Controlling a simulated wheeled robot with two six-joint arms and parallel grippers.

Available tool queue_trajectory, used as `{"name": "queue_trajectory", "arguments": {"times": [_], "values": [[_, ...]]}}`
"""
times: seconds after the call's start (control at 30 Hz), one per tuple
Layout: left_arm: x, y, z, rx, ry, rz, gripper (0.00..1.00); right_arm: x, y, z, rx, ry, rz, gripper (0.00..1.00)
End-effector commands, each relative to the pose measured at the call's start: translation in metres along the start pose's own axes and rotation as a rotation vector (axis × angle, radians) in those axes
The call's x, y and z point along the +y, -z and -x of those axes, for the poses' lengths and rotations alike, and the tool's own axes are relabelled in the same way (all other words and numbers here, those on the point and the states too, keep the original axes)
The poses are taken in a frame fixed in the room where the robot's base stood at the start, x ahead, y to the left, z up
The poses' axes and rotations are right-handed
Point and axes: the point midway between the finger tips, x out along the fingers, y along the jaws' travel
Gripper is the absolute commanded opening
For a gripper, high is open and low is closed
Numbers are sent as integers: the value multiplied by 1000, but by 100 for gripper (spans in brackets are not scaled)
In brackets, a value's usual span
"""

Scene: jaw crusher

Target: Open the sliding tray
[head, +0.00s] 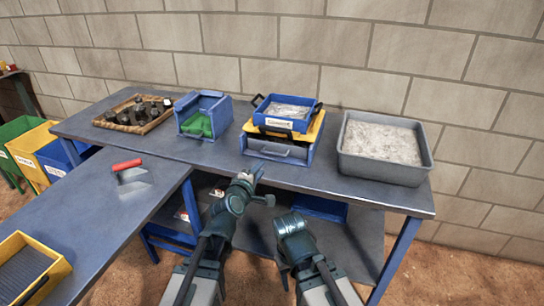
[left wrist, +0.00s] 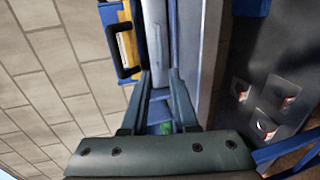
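The sliding tray (head: 284,152) is a grey drawer front with a handle, set low in a blue housing (head: 248,146) on the back table. It looks closed. My left gripper (head: 256,170) is just in front of the table edge, near the left part of the tray front. In the left wrist view, the gripper (left wrist: 158,78) is open, its two fingers apart and pointing at the tray (left wrist: 157,40). I cannot tell whether they touch the handle.
A small blue bin of grey material (head: 287,107) and a yellow tray (head: 312,133) are stacked on the housing. A large grey tub (head: 345,165) stands right, a blue box (head: 184,122) with a green item left. A red-handled scoop (head: 127,165) lies on the side table.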

Motion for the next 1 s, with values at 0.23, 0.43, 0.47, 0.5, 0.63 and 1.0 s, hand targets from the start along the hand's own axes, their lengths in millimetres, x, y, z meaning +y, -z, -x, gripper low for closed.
{"name": "queue_trajectory", "arguments": {"times": [0.23, 0.43, 0.47, 0.5, 0.63, 1.0], "values": [[-2, 1, -52, -1, 1, -2, 27, -1, 1, -12, 0, 0, 0, 52], [-2, 0, -91, -2, 1, -3, 27, -2, 1, -20, 0, 0, 0, 52], [-2, 0, -96, -2, 1, -3, 27, -2, 1, -21, 0, 0, 0, 52], [-2, 0, -102, -1, 1, -3, 27, -2, 1, -22, 0, 0, 0, 52], [-1, 0, -117, -1, 1, -3, 27, -2, 2, -25, 0, 0, 0, 52], [-1, 0, -129, 0, 1, -3, 27, -3, 2, -27, 0, 0, 0, 52]]}}
